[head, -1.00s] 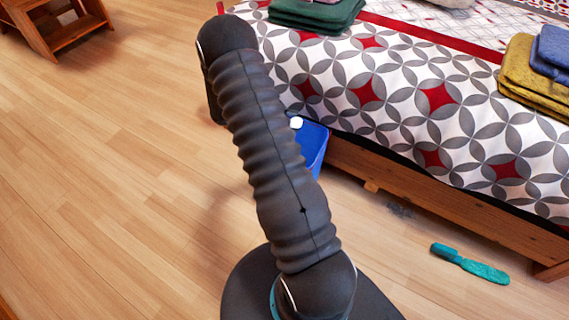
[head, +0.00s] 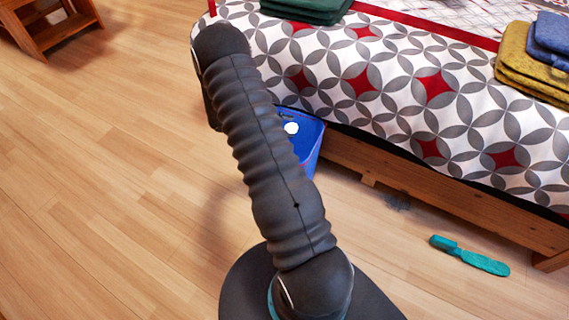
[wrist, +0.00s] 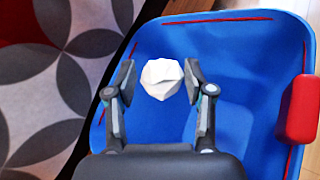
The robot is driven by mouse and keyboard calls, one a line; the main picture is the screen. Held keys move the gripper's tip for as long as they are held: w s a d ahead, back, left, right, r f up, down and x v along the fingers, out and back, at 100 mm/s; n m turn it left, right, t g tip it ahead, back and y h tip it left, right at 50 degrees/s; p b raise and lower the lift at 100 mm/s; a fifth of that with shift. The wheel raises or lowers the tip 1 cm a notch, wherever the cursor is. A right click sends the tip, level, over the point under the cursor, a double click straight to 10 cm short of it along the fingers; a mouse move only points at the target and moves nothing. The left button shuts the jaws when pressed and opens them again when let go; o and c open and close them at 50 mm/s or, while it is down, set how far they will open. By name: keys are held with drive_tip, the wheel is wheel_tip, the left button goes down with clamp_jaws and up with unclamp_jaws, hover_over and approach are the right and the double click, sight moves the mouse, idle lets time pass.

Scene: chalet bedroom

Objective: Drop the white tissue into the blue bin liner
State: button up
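The white tissue (wrist: 162,79) is a small crumpled lump between the two fingertips of my gripper (wrist: 160,77) in the wrist view. In the head view the tissue (head: 291,128) shows as a white spot against the blue bin liner (head: 309,150). My arm hides the bin's left part and most of my gripper there.
The bed with its patterned cover (head: 400,110) stands right beside the bin. Its wooden frame (head: 440,205) runs along the floor. A teal brush-like object (head: 470,257) lies on the floor at right. The floor at left (head: 110,180) is open.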

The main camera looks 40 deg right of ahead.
drive_tip(key=shift+o, duration=1.4)
drive_tip(key=shift+a, duration=0.1)
drive_tip(key=v, duration=1.2)
drive_tip(key=s+a+r+m+t+y, duration=0.25)
drive_tip(key=s+a+r, duration=0.2)
drive_tip(key=r, duration=0.45)
drive_tip(key=s+a+r+m+t+y, duration=0.1)
drive_tip(key=s+a+r+y, duration=0.3)
drive_tip(key=r, duration=0.5)
drive_tip(key=s+a+r+m+t+y, duration=0.1)
drive_tip(key=s+a+r+t+y, duration=0.2)
drive_tip(key=s, duration=0.6)
drive_tip(key=s+a+r+m+t+y, duration=0.2)
drive_tip(key=s+a+r+t, duration=0.3)
drive_tip(key=s+a, duration=0.3)
drive_tip(key=shift+s+r+y, duration=0.45)
drive_tip(key=shift+s+r, duration=0.4)
drive_tip(key=shift+r, duration=0.05)
